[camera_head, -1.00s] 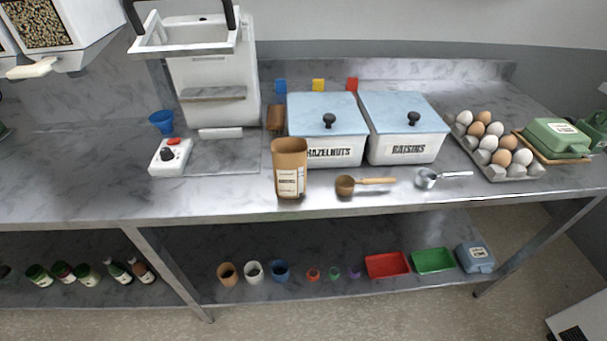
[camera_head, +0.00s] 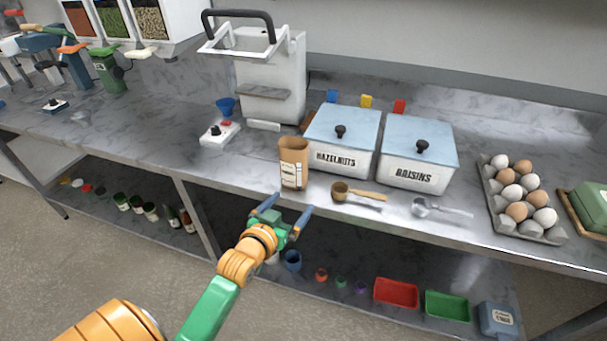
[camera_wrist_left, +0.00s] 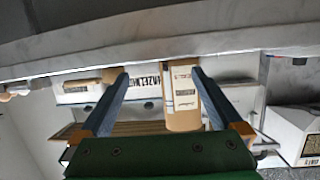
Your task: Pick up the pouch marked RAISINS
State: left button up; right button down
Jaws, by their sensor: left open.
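A brown kraft pouch (camera_head: 293,163) with a white label stands upright near the front edge of the worktop in the head view; its label is too small to read. It also shows in the left wrist view (camera_wrist_left: 183,112), nearer one finger than the other. My left gripper (camera_head: 290,204) is open and empty, in front of the worktop edge and just below the pouch in the picture. Its open fingers also show in the left wrist view (camera_wrist_left: 160,74). They appear apart from the pouch. My right gripper is not in view.
Behind the pouch stand bins labelled HAZELNUTS (camera_head: 342,140) and RAISINS (camera_head: 415,155). A wooden-handled scoop (camera_head: 358,194) and a metal scoop (camera_head: 440,209) lie to its right, then an egg tray (camera_head: 520,200). A white control box (camera_head: 220,133) is to its left. The worktop edge lies between gripper and pouch.

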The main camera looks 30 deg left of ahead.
aim_at(290, 167)
pick_arm(q)
jog(key=a+r+t, duration=0.1)
jog(key=r, duration=0.1)
jog(key=w+a+r+t+y, duration=0.1)
jog(key=r, duration=0.1)
jog(key=w+a+r+n, duration=0.1)
jog(key=r, duration=0.1)
jog(key=shift+w+a+t+y, duration=0.1)
jog(key=shift+a+t+y, duration=0.15)
jog(key=shift+t+y, duration=0.15)
jog(key=x, duration=0.6)
jog(key=shift+w+d+f+p, duration=0.15)
jog(key=shift+w+p, duration=0.2)
jog(key=shift+p, duration=0.05)
